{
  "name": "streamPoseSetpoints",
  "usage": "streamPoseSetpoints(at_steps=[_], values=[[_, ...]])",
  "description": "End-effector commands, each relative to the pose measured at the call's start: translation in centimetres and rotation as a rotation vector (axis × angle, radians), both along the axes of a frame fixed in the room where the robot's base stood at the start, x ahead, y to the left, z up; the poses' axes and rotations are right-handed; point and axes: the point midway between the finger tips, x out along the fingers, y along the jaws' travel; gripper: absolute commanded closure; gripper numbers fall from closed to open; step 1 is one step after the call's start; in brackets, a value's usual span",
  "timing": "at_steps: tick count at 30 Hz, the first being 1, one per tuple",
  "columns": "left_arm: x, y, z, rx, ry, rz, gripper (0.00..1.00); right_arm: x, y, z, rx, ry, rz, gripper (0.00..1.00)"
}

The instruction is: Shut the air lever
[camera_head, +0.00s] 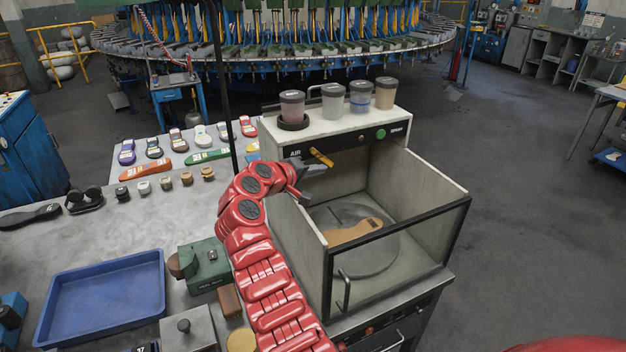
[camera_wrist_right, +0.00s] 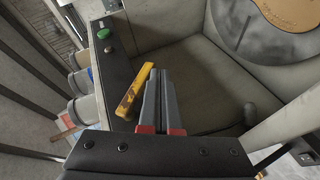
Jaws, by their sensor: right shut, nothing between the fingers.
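The air lever is a yellow bar (camera_head: 321,157) on the dark front panel of the machine, right of the word AIR. In the head view it slants down to the right. It also shows in the right wrist view (camera_wrist_right: 133,93), just left of my fingers. My right gripper (camera_head: 322,168) is shut and empty, its fingertips close beside the lever. In the right wrist view the two grey fingers (camera_wrist_right: 160,80) lie together. I cannot tell whether they touch the lever. My left gripper is not in view.
A green button (camera_head: 381,134) sits on the same panel. Several lidded cups (camera_head: 333,102) stand on top. Below is an open-topped chamber with a dark-framed front (camera_head: 395,262), holding a tan sole (camera_head: 352,231) on a round plate. A blue tray (camera_head: 103,298) lies on the table at left.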

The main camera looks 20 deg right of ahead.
Motion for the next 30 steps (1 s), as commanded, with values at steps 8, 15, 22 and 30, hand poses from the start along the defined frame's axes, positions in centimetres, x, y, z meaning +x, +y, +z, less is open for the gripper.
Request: streamPoseSetpoints(at_steps=[8, 15, 22, 30], values=[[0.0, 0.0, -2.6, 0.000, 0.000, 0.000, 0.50, 0.0, -1.3, 0.0, -0.134, -0.007, -0.001, 1.00], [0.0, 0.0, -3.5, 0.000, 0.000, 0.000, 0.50, 0.1, -2.1, 0.6, -0.131, -0.006, -0.001, 1.00], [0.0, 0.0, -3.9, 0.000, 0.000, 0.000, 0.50, 0.1, -2.5, 1.0, -0.130, -0.005, -0.001, 1.00], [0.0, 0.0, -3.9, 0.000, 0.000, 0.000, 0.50, 0.1, -2.6, 1.1, -0.130, -0.005, -0.001, 1.00]])
